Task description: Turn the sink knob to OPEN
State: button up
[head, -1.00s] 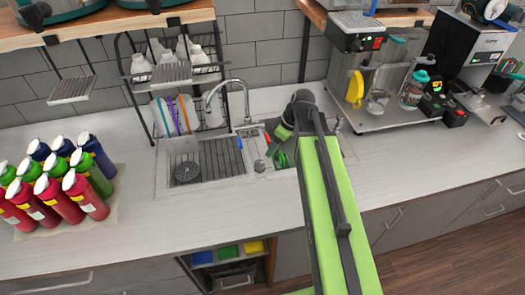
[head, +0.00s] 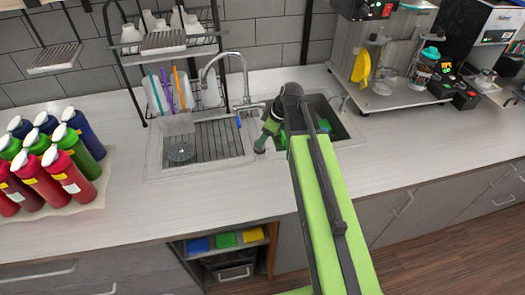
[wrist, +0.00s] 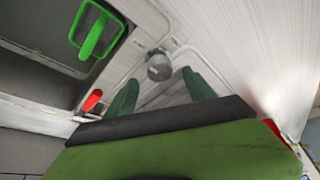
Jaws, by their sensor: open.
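The sink knob (wrist: 158,66) is a small grey, rounded piece on the sink's rim in the wrist view. It lies just beyond the gap between my fingers, and I cannot tell whether they touch it. My gripper (wrist: 160,92) has two dark green fingers spread apart with nothing between them. In the head view my gripper (head: 262,142) points down over the strip between the two basins and hides the knob. The chrome faucet (head: 244,80) stands behind it. No OPEN marking is readable.
The left basin (head: 212,140) has a ribbed floor and a drain. The right basin (head: 335,118) holds a green-handled item (wrist: 92,38); a red piece (wrist: 92,100) shows near it. Bottles (head: 65,170) stand left. A dish rack (head: 168,50) is behind. The front counter is clear.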

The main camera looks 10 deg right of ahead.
jog(key=b+x, duration=0.2)
jog(key=x, duration=0.1)
jog(key=shift+a+f, duration=0.1)
jog(key=shift+f, duration=0.25)
jog(key=shift+r, duration=0.1)
